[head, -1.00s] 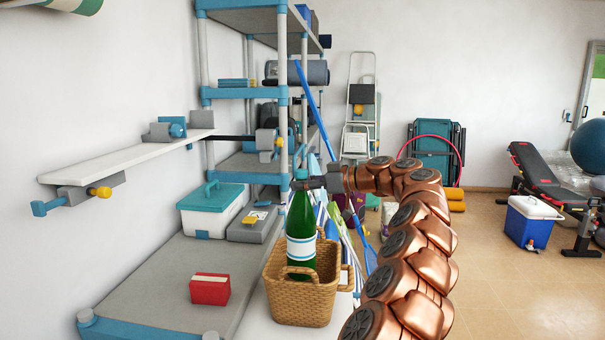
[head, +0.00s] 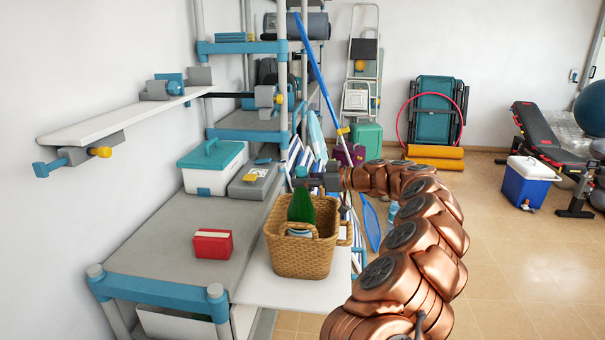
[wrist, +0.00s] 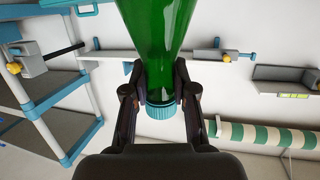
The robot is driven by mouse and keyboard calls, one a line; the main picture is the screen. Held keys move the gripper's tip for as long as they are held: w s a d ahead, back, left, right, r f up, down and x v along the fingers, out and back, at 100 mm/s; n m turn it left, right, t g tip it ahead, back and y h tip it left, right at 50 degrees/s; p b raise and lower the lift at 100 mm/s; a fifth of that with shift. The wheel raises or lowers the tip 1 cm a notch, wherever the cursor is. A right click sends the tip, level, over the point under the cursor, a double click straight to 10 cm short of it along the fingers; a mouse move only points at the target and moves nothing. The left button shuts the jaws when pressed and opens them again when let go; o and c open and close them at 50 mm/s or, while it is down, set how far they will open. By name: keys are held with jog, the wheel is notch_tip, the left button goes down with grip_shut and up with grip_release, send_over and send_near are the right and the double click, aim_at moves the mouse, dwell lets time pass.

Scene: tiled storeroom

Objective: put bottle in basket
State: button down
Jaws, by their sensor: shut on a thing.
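The green bottle (head: 301,208) stands upright inside the wicker basket (head: 304,258), its lower part hidden by the basket's front wall. The basket stands on a white surface beside the grey shelf. My gripper (head: 304,182) is at the bottle's top, above the basket. In the wrist view my gripper (wrist: 162,98) is shut on the neck of the bottle (wrist: 155,40), just by its teal cap (wrist: 161,110). Whether the bottle touches the basket's floor is hidden.
A red box (head: 212,244) lies on the grey shelf (head: 150,250) left of the basket. A teal-lidded white cooler (head: 212,168) and a grey case (head: 253,184) stand behind. A blue pole (head: 316,75) leans behind the basket. Tiled floor (head: 520,270) is free at right.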

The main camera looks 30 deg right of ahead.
aim_at(308, 190)
jog(key=shift+f, duration=1.75)
jog(key=c, duration=0.9)
grip_release()
jog(key=shift+c, duration=0.2)
jog(key=b+v, duration=0.2)
jog(key=v, duration=1)
